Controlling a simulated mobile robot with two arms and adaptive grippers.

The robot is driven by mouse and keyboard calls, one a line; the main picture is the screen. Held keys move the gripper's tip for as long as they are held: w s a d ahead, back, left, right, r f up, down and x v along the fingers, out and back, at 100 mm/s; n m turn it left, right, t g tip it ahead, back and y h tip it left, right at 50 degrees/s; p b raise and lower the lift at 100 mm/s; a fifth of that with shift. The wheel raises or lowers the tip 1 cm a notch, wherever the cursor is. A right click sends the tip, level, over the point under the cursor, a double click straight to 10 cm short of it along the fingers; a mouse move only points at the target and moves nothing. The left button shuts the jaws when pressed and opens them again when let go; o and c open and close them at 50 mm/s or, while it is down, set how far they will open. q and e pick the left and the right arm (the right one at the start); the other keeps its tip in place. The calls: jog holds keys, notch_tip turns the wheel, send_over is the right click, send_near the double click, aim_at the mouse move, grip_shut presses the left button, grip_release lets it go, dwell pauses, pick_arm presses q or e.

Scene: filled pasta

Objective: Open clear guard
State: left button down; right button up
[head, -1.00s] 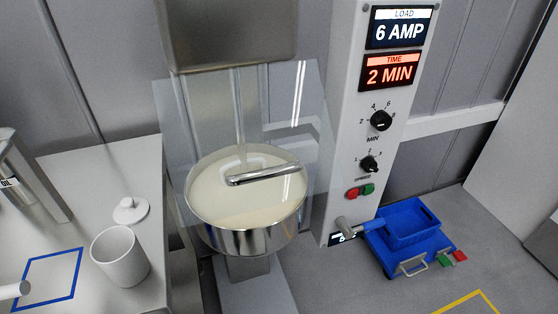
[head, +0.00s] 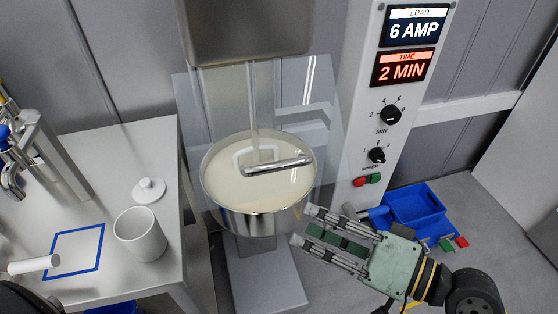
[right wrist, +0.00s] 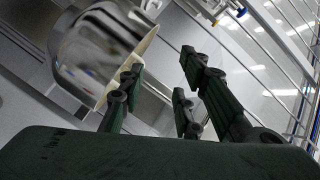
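The clear guard (head: 188,115) is a see-through panel in front of the mixer, covering the mixing bowl. A metal bar handle (head: 277,165) shows across it, over the bowl. The steel bowl (head: 255,220) holds a pale cream mass. My right gripper (head: 305,226) is beside the bowl's lower right side, below the handle and apart from it. Its fingers are spread with nothing between them. The right wrist view shows the spread fingers (right wrist: 158,85) with the bowl (right wrist: 95,45) beyond.
The control column (head: 365,130) with displays and knobs stands right of the bowl. A blue crate (head: 418,205) sits on the floor behind my right gripper. A white table (head: 110,200) at left holds a cup (head: 140,235) and a small lid (head: 149,190).

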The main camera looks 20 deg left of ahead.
aim_at(279, 162)
notch_tip(279, 162, up, 10)
jog(key=w+m+g+y, duration=0.1)
jog(key=m+y, duration=0.2)
jog(key=y, duration=0.1)
jog(key=p+x, duration=0.4)
jog(key=x, duration=0.3)
jog(key=shift+w+a+p, duration=0.15)
jog(key=shift+a+p, duration=0.15)
jog(key=shift+a, duration=0.2)
jog(key=shift+f, duration=0.15)
grip_shut()
